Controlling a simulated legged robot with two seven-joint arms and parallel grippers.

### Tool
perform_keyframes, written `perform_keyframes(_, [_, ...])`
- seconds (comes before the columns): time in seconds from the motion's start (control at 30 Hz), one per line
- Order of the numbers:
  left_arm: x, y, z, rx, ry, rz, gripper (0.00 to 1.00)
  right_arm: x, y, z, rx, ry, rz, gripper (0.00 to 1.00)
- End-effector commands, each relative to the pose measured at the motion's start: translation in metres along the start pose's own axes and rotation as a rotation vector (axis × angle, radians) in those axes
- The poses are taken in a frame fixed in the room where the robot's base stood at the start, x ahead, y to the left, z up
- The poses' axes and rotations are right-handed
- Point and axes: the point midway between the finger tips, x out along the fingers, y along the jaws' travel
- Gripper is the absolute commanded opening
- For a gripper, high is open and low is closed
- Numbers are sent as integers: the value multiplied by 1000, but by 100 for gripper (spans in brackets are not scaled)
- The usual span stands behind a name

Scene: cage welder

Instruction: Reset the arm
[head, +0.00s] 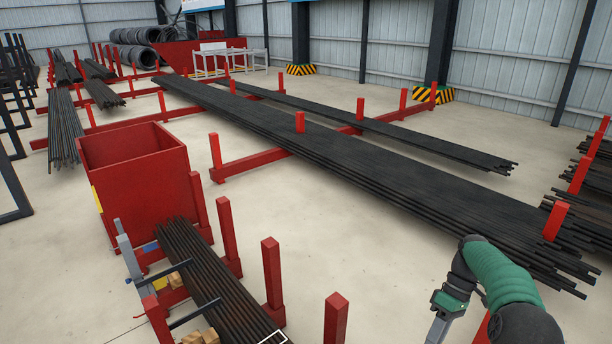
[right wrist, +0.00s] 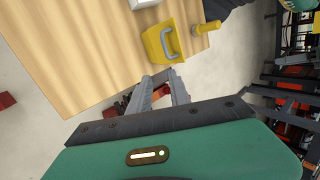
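My right arm (head: 505,275), with a green cover, comes in at the lower right of the head view. Its gripper (head: 438,328) points down and is partly cut off by the bottom edge. In the right wrist view the two grey fingers of the right gripper (right wrist: 162,86) stand apart with nothing held between them. The fingertips appear near the edge of a wooden tabletop (right wrist: 80,60). My left arm and left gripper are not in view.
On the tabletop are a yellow box with a grey handle (right wrist: 163,45), a yellow piece (right wrist: 206,27) and a white object (right wrist: 145,3). In the head view, long dark bars (head: 330,155) lie on red racks. A red bin (head: 135,180) stands left. Pale floor (head: 400,245) is clear between them.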

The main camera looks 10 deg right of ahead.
Motion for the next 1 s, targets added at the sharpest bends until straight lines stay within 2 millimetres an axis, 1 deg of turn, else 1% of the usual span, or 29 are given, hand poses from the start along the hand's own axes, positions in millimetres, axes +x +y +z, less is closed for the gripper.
perform_keyframes(0.03, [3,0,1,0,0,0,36,7,-14,-12,19,-15,53,23])
perform_keyframes(0.1, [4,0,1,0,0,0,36,17,-30,-26,61,-18,128,23])
perform_keyframes(0.2, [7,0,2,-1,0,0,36,34,-52,-39,113,-6,229,23])
perform_keyframes(0.37, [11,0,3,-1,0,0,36,62,-87,-46,186,53,376,23])
perform_keyframes(0.47, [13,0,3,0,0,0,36,82,-110,-43,226,114,454,23])
perform_keyframes(0.57, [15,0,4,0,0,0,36,102,-132,-36,259,190,515,23])
perform_keyframes(0.7, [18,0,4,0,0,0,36,130,-160,-18,297,312,570,23])
perform_keyframes(0.83, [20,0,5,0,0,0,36,149,-178,-4,321,405,586,23])
perform_keyframes(0.9, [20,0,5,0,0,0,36,155,-183,1,328,434,586,23])
perform_keyframes(1.0, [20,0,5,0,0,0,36,158,-185,4,334,452,585,23])
